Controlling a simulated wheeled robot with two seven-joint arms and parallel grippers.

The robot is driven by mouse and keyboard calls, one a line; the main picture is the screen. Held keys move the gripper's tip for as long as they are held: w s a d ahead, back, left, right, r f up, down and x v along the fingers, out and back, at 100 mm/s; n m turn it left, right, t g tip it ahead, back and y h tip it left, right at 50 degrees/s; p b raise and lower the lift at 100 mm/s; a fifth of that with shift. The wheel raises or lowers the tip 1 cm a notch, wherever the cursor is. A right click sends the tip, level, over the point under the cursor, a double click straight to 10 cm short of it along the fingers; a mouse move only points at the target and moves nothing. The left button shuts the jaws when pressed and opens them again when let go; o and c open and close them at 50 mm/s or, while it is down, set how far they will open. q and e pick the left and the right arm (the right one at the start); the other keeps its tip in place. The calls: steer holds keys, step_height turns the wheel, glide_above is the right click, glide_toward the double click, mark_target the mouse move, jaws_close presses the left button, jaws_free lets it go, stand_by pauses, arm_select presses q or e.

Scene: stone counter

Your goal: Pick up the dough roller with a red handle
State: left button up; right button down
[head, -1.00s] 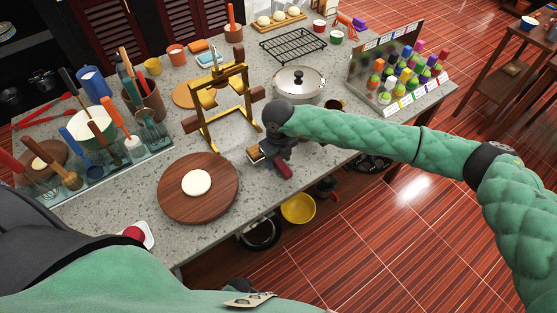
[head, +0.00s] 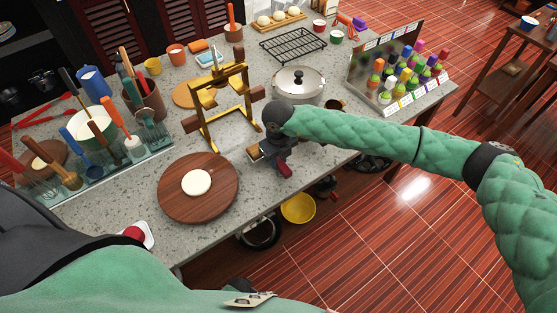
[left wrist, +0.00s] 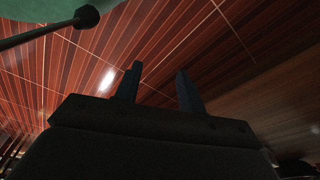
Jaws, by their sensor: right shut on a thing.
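My right gripper (head: 268,156) is at the counter's front edge, right of the round wooden board, its fingers mostly hidden behind the dark wrist. It is shut on the dough roller; the dark red handle (head: 284,170) sticks out at the lower right, and a short tan piece (head: 253,153) shows at the left. The rest of the roller is hidden by the gripper. In the left wrist view, my left gripper (left wrist: 158,85) has its two fingers apart with nothing between them, over the red floor.
The round wooden board (head: 215,205) holds a pale dough disc (head: 196,182). A gold press frame (head: 205,125) stands behind it. Utensil holders (head: 145,100) crowd the left.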

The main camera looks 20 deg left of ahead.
mark_target(278, 160)
step_height(278, 160, up, 3)
steer(key=shift+r+b, duration=0.2)
steer(key=shift+b, duration=1.05)
arm_select(q)
steer(key=w+d+r+b, duration=0.2)
steer(key=r, duration=0.9)
steer(key=w+d+r+b, duration=0.2)
steer(key=w+r, duration=0.1)
steer(key=r, duration=0.8)
steer(key=shift+d+g+h+b, duration=0.3)
steer(key=shift+d+b, duration=0.05)
steer(key=shift+d, duration=0.05)
arm_select(e)
steer(key=s+d+r, duration=0.4)
steer(key=d+r, duration=0.3)
steer(key=d, duration=0.4)
steer(key=shift+r, duration=0.15)
